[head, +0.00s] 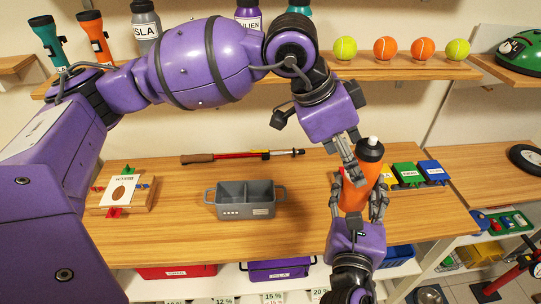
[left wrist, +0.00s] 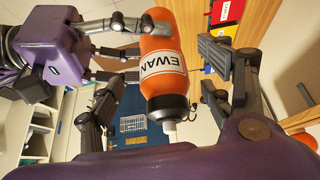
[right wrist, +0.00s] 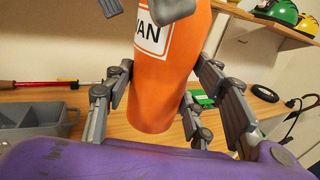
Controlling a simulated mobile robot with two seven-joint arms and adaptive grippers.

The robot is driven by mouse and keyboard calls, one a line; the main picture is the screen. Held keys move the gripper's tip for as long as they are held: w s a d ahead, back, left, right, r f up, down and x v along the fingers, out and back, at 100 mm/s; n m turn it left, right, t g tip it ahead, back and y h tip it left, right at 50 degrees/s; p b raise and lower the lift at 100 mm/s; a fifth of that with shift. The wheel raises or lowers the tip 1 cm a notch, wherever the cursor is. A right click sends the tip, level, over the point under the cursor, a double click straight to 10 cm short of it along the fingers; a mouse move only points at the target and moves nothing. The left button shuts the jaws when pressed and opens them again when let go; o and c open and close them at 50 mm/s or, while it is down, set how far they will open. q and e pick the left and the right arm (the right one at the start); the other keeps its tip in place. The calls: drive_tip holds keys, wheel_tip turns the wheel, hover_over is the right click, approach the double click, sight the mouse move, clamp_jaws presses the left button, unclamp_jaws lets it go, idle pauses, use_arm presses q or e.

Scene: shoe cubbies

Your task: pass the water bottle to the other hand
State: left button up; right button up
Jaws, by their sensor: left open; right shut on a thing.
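The water bottle (head: 353,193) is orange with a black cap and white spout, upright but slightly tilted above the table. Its white label reads EWAN in the left wrist view (left wrist: 168,70). My right gripper (head: 358,206) is shut on its lower part from the near side; its fingers flank the bottle in the right wrist view (right wrist: 160,95). My left gripper (head: 357,165) reaches down to the upper bottle, open. In the left wrist view its fingers (left wrist: 168,90) stand either side of the bottle, with a visible gap on the right.
A grey two-part bin (head: 246,200) and a red walking pole (head: 243,156) lie on the wooden table (head: 180,235). Coloured boxes (head: 408,173) stand right behind the bottle. A shelf with several balls (head: 385,48) runs along the wall behind.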

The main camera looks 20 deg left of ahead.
use_arm(q)
drive_tip(key=v, duration=0.5)
drive_tip(key=w+a+f+n+t, duration=0.1)
drive_tip(key=w+a+f+n, duration=0.6)
drive_tip(key=w+a, duration=0.45)
drive_tip(key=s+d+r+n+t+h, duration=0.25)
drive_tip(key=d+r+n+h, duration=0.65)
drive_tip(key=n, duration=0.8)
drive_tip(key=w+a+f+n+t+y, duration=0.1)
drive_tip(key=a+f+n+t+y, duration=0.15)
drive_tip(key=f+n+t, duration=0.9)
drive_tip(key=w+a+f+n+g+y, duration=0.1)
drive_tip(key=a+f+n+g, duration=0.3)
drive_tip(key=n, duration=1.7)
drive_tip(key=s+d+f+n+y, duration=0.2)
drive_tip(key=s+f+n+y, duration=0.6)
drive_tip(key=s+f+n, duration=1.1)
drive_tip(key=s+a+f+n+g+y, duration=0.1)
drive_tip(key=s+a+f+n+g, duration=0.1)
drive_tip(key=s+f, duration=0.6)
drive_tip(key=s+a+f+n+g+y, duration=0.1)
drive_tip(key=s+a+f+n+g, duration=0.2)
drive_tip(key=s+f+n, duration=0.3)
drive_tip(key=s+f, duration=0.3)
drive_tip(key=shift+a, duration=0.4)
